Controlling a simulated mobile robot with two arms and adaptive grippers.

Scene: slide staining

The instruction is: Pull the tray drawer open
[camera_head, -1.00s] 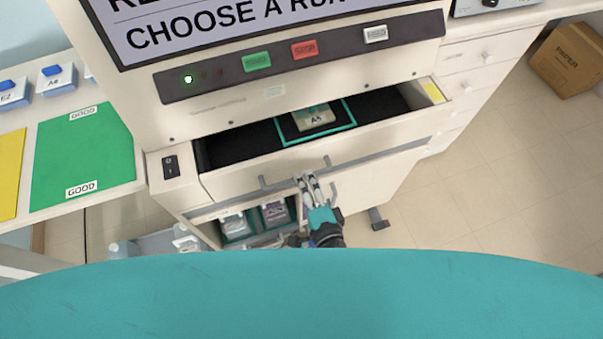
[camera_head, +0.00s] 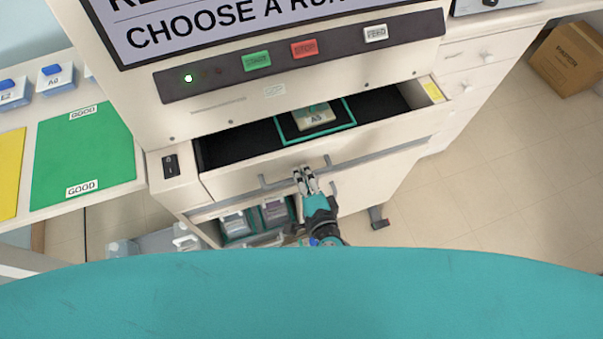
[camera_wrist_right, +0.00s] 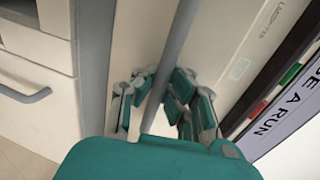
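The tray drawer (camera_head: 250,180) of the white machine stands pulled out. Its dark inside shows, with a teal-edged tray (camera_head: 351,124) holding a pale block marked A5 (camera_head: 313,116). A grey bar handle (camera_head: 280,176) runs along its front. My right gripper (camera_head: 302,172) is at the middle of this handle. In the right wrist view a grey bar (camera_wrist_right: 180,40) passes between the fingers of the right gripper (camera_wrist_right: 163,88). The fingers lie close to the bar on both sides; I cannot tell whether they press on it. My left gripper is not in view.
Below the drawer is an open compartment with several containers (camera_head: 238,224). Green START (camera_head: 257,61) and red STOP (camera_head: 304,49) buttons sit above it. A green mat (camera_head: 85,150) is on the left table. A cardboard box (camera_head: 570,60) stands on the floor at right; floor nearby is clear.

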